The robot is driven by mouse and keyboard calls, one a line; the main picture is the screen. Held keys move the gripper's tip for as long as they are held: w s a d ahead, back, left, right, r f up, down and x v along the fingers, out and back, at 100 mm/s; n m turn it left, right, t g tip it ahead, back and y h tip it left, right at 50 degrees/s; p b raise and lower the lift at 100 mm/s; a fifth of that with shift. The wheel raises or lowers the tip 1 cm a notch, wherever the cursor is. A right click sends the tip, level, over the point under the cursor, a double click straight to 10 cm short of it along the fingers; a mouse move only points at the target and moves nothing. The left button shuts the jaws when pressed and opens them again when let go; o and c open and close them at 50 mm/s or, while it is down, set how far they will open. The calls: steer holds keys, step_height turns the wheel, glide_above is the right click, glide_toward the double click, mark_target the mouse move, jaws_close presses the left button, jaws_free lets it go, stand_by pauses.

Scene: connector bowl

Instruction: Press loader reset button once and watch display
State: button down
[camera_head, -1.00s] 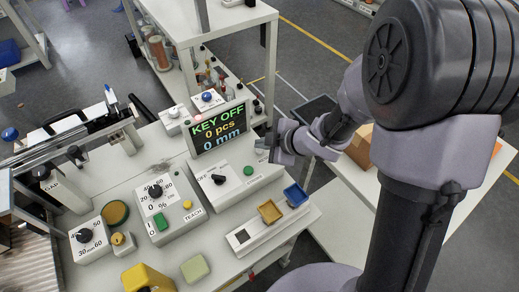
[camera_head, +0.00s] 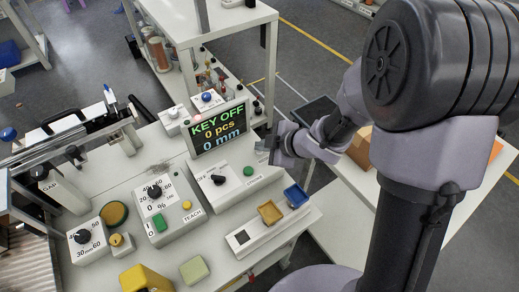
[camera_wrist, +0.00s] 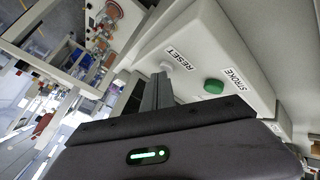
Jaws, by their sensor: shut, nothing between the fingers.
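The loader box (camera_head: 228,186) has a dark key switch (camera_head: 219,180) and a green button (camera_head: 249,171). In the wrist view, the green button (camera_wrist: 213,86) is beside the label STROKE. A small white button (camera_wrist: 166,66) is by the label RESET, close to my fingertips; contact cannot be told. My gripper (camera_wrist: 162,78) is shut and empty. In the head view, my gripper (camera_head: 272,155) is at the box's back right, and the white button cannot be made out. The display (camera_head: 218,129) reads KEY OFF, 0 pcs, 0 mm.
A panel with a TEACH label (camera_head: 168,213) and a dial box (camera_head: 87,240) stand to the left. A shelf rack (camera_head: 225,22) stands behind the display.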

mark_target(262, 153)
steer(key=shift+f, duration=0.15)
stand_by(0.3)
steer(key=shift+r+p, duration=0.9)
steer(key=shift+r, duration=0.05)
step_height(262, 153, up, 5)
steer(key=p, duration=0.5)
